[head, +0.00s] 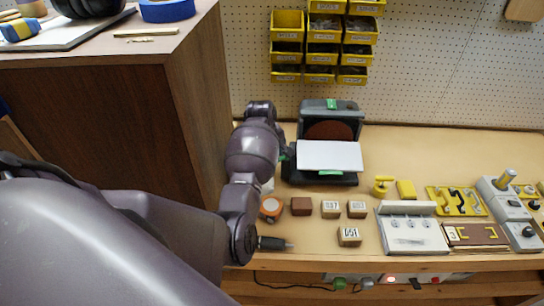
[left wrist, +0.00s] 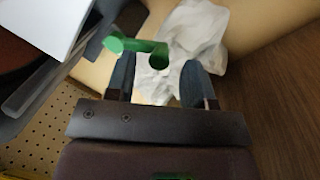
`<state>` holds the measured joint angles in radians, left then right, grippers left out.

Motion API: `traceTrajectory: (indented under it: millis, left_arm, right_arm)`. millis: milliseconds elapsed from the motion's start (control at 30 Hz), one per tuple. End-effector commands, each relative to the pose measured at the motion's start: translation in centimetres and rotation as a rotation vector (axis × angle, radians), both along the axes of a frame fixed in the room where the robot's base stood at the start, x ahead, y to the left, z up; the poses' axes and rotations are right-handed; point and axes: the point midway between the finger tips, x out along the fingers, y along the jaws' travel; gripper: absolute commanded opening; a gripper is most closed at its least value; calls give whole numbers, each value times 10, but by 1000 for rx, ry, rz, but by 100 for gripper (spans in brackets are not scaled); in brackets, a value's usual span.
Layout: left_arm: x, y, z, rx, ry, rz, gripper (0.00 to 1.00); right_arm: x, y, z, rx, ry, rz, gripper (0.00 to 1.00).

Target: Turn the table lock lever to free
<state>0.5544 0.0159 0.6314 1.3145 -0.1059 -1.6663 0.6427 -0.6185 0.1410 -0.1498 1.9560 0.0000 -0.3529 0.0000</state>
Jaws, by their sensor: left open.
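The disc sander (head: 317,178) stands at the back of the bench, with a brown disc and a flat white table plate (head: 330,156) in front. A green lever (left wrist: 137,46) sticks out at the sander's side in the left wrist view, its round knob toward the plate. Its other end lies between the fingertips of my left gripper (left wrist: 160,80). The gripper is open, with a gap around the lever; contact is not clear. In the head view my left arm hides most of the lever and gripper. My right gripper is not seen.
A tall wooden cabinet (head: 195,90) stands close on the left. A crumpled white bag (left wrist: 195,40) lies beyond the fingers. Yellow bins (head: 288,24) hang behind.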

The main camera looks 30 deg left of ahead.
Motion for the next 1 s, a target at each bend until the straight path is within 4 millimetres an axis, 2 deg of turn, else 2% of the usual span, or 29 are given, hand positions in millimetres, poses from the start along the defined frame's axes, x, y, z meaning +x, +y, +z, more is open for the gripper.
traceTrajectory:
  millis: [200,533,833,1000]
  left_arm:
    - [3,-1,-15,1,0,0,49]
    - [3,-1,-17,0,-1,0,47]
    - [3,-1,-17,1,-2,0,1]
    - [4,1,-16,3,-2,-24,0]
  right_arm:
    - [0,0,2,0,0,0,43]
    - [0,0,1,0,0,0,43]
    - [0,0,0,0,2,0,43]
    - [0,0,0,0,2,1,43]
